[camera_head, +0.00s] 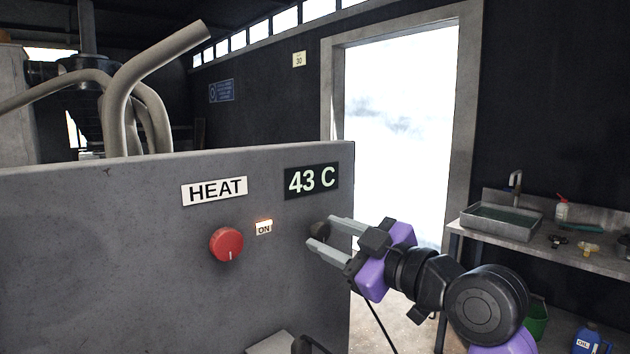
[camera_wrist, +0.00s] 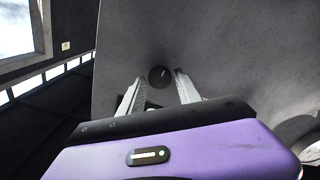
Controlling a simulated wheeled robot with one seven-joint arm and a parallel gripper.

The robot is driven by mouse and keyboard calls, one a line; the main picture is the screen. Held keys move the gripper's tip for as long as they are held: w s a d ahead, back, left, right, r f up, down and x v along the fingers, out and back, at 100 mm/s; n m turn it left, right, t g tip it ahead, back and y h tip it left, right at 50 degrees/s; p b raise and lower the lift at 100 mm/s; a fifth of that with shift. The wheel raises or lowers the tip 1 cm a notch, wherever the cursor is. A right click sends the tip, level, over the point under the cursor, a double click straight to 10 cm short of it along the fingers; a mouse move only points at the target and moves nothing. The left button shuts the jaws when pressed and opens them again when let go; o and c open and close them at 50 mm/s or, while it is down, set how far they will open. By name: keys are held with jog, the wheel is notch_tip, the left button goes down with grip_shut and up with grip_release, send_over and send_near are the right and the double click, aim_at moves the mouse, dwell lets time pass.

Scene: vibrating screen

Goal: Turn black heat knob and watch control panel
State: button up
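The black knob (camera_head: 319,229) is on the right part of the grey control panel (camera_head: 120,230), partly hidden by my gripper in the head view. In the wrist view the round black knob (camera_wrist: 160,77) shows a light pointer line tilted to the upper right. My gripper (camera_head: 321,233) is open, its two fingers reaching to the panel around the knob. In the wrist view the fingertips (camera_wrist: 159,76) lie on either side of the knob with small gaps. The display (camera_head: 311,181) reads 43 C. The HEAT label (camera_head: 214,190) is left of it.
A red knob (camera_head: 227,245) and a lit ON indicator (camera_head: 264,227) sit left of the black knob. A sink bench (camera_head: 590,262) with bottles stands at the right. A bright doorway (camera_head: 400,120) is behind the panel. Bent metal pipes (camera_head: 125,100) rise behind the panel's left part.

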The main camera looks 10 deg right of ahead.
jog(key=shift+v, duration=2.5)
jog(key=shift+o, duration=0.2)
jog(key=shift+o, duration=1.4)
jog(key=v, duration=0.6)
jog(key=shift+b, duration=0.35)
